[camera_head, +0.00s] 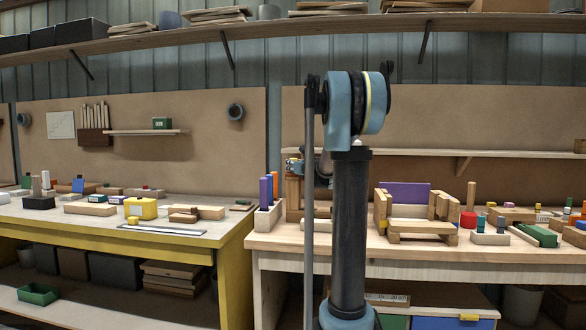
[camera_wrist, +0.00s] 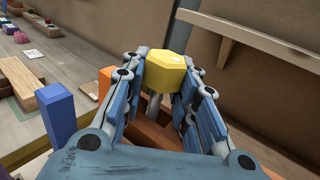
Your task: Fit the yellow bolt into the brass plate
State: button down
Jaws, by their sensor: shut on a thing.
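My gripper (camera_wrist: 166,66) is shut on the yellow bolt (camera_wrist: 168,72), with blue fingers on both sides of its six-sided yellow head. The bolt's grey shank (camera_wrist: 153,106) points down in the wrist view, over a reddish-brown wooden structure (camera_wrist: 146,132). I cannot tell whether the shank's tip is inside anything or clear of it. I cannot make out the brass plate for certain in either view. In the head view my own arm hides most of the gripper and the bolt.
A wooden stand with a purple panel (camera_head: 405,194) is on the right bench. A wall shelf (camera_wrist: 262,42) is at upper right in the wrist view.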

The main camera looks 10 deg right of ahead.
jog(key=shift+f, duration=0.55)
jog(key=c, duration=1.2)
grip_release()
jog(key=shift+s, duration=0.1)
jog(key=v, duration=1.1)
jog(key=shift+s+d, duration=0.2)
jog(key=shift+s, duration=0.15)
